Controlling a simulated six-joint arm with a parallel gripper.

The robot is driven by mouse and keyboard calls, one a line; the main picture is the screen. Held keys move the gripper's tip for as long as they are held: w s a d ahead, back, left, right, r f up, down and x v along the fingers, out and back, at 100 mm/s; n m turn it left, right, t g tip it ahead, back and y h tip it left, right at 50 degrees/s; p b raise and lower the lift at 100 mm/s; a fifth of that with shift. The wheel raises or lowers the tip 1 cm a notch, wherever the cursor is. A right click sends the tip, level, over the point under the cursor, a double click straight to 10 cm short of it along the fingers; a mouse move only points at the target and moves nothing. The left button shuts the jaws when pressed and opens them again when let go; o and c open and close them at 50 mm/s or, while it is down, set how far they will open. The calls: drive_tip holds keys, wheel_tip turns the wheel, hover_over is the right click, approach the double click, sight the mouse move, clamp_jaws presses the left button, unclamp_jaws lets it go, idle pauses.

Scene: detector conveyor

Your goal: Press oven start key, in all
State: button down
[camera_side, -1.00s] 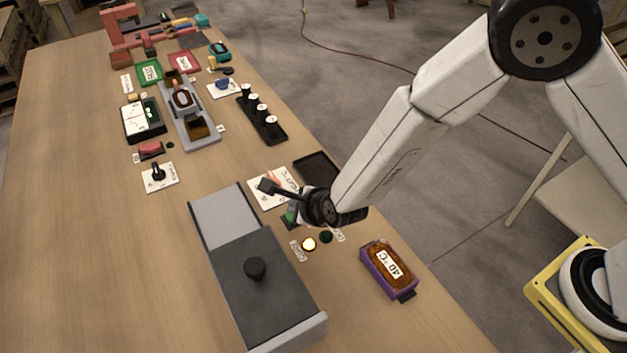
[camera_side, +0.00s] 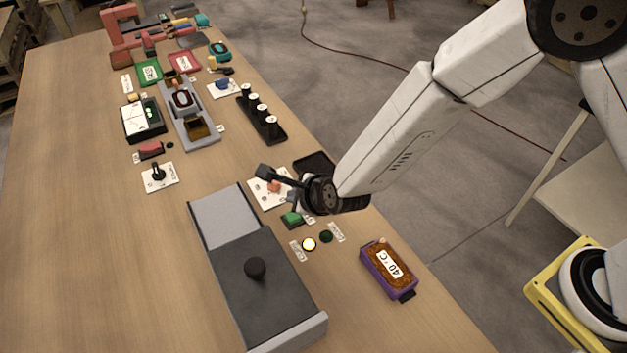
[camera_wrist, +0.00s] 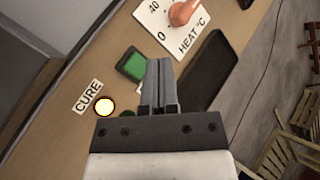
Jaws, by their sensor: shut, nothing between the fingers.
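The green square key (camera_wrist: 132,64) in its dark frame sits on the table, just left of my fingertips in the wrist view. It also shows in the side view (camera_side: 292,218), beside the grey oven-like box (camera_side: 230,215) with a dark sliding lid and knob. My gripper (camera_wrist: 160,62) is shut and empty. In the side view my gripper (camera_side: 304,208) is close to the key, its fingers partly hidden by the wrist. A white plate with an orange HEAT °C dial (camera_wrist: 182,13) lies beyond the fingertips. The CURE lamp (camera_wrist: 105,106) is lit.
A dark unlit lamp (camera_side: 326,237) is beside the lit one. A dark tray (camera_wrist: 207,72) lies right of my fingers. Bare table lies left of the box.

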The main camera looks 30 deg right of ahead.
drive_tip(key=shift+r, duration=0.95)
drive_tip(key=shift+d+r+n, duration=0.25)
drive_tip(key=shift+d+n, duration=0.05)
drive_tip(key=shift+d, duration=0.1)
drive_tip(key=s+d+r+n+g, duration=0.2)
drive_tip(key=s+d+n, duration=0.3)
drive_tip(key=d+n, duration=0.3)
drive_tip(key=s+d+r+n+g+h, duration=0.1)
drive_tip(key=s+d+r+n+g, duration=0.1)
drive_tip(key=s+d+n, duration=0.3)
drive_tip(key=s+d+r+n+g, duration=0.2)
drive_tip(key=s+d+n, duration=0.3)
drive_tip(key=d+n, duration=0.6)
drive_tip(key=shift+s+d+h, duration=0.3)
drive_tip(key=shift+d+h, duration=0.1)
drive_tip(key=shift+d, duration=0.75)
